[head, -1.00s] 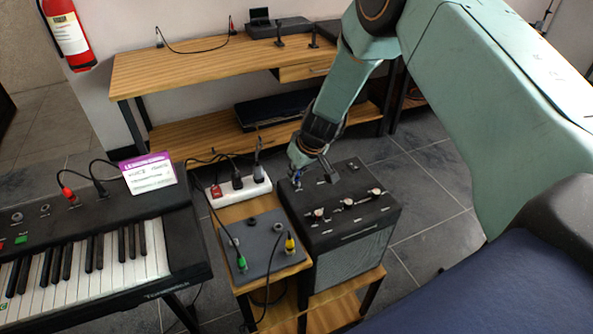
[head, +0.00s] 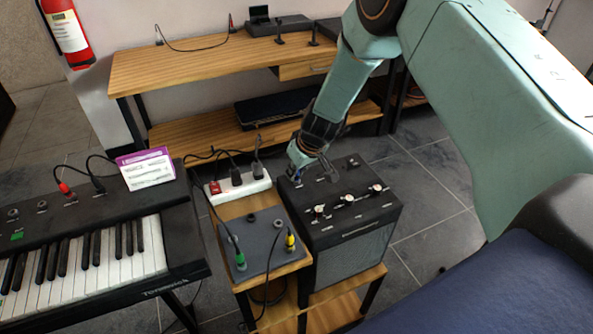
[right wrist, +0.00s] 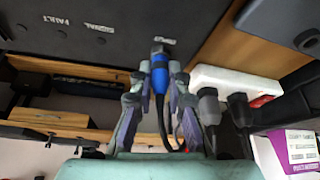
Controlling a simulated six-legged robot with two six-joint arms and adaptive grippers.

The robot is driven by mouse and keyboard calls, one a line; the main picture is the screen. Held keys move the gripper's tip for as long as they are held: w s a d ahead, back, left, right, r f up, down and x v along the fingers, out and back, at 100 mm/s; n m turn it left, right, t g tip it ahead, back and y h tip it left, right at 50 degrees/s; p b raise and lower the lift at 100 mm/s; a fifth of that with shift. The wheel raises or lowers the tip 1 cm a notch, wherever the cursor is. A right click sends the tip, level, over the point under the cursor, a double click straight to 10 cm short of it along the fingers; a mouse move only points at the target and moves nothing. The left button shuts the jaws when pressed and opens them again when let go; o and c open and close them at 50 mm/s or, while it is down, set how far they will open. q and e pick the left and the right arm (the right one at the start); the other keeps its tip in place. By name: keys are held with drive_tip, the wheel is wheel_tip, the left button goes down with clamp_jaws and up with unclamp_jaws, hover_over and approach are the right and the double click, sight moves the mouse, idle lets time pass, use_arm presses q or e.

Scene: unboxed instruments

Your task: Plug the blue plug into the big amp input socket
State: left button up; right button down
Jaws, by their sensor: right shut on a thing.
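The big amp (head: 372,215) is a black box with a grille front and knobs on top. My right gripper (head: 303,172) is over the back left part of its top. In the right wrist view the gripper (right wrist: 160,82) is shut on the blue plug (right wrist: 159,72), a finger on each side. The plug's dark front end points at the amp's dark top (right wrist: 110,35), by the printed labels. Its cable runs back between the fingers. In the head view the plug is mostly hidden, and the socket cannot be made out. I cannot tell whether the plug touches it. My left gripper is out of view.
A white power strip (head: 248,188) with several plugs stands left of the amp. A grey pedal board (head: 262,258) holds green and yellow plugs with cables. A keyboard (head: 110,238) is at left, a wooden bench (head: 190,76) behind. Floor is clear to the right.

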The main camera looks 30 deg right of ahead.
drive_tip(key=shift+s+f, duration=0.15)
drive_tip(key=c, duration=1.2)
unclamp_jaws()
drive_tip(key=shift+f, duration=0.1)
drive_tip(key=shift+r, duration=0.5)
drive_tip(key=shift+v, duration=5.5)
